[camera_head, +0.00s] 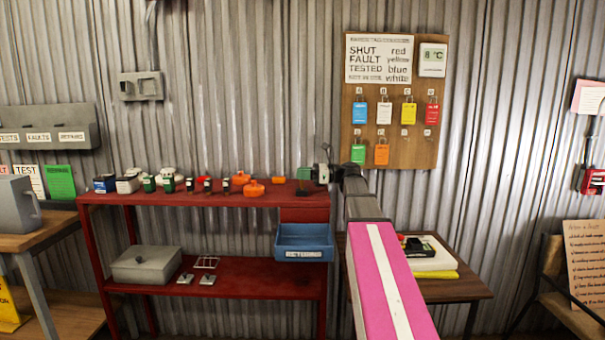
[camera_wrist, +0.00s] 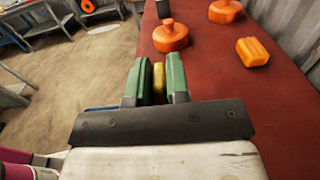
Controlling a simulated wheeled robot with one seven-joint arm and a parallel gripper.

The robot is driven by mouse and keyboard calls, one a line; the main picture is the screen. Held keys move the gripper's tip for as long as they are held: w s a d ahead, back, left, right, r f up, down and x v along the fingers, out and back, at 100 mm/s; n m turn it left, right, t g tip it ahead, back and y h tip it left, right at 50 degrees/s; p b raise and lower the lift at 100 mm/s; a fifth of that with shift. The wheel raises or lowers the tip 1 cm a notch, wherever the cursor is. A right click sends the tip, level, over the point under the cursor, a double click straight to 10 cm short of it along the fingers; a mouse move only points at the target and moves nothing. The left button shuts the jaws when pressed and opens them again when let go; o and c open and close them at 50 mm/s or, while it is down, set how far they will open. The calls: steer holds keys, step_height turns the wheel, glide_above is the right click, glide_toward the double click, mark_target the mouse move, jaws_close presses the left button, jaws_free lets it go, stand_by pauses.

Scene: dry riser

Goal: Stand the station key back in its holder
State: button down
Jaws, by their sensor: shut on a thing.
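My gripper (camera_head: 304,174) is above the right end of the red shelf unit's top. In the wrist view, its two green fingers (camera_wrist: 159,80) are closed on a yellow thing (camera_wrist: 158,80), probably the station key. Only a short yellow part shows between the fingers; the rest is hidden. A small dark shape (camera_head: 302,190) shows just below the fingers in the head view; I cannot tell whether it is part of the held thing. I cannot make out the key's holder in either view.
Orange items (camera_wrist: 171,36) and several small devices stand along the red shelf top (camera_wrist: 225,85). A blue bin (camera_head: 305,238) hangs below its right end. A tag board (camera_head: 395,150) is on the corrugated wall behind. A wooden table (camera_head: 455,288) stands to the right.

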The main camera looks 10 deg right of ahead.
steer(key=shift+f, duration=0.2)
steer(key=c, duration=1)
jaws_free()
steer(key=d, duration=0.3)
steer(key=s+d, duration=0.1)
steer(key=d, duration=0.3)
steer(key=s+d, duration=0.1)
steer(key=d, duration=0.2)
steer(key=shift+s+d, duration=0.1)
steer(key=shift+d, duration=0.2)
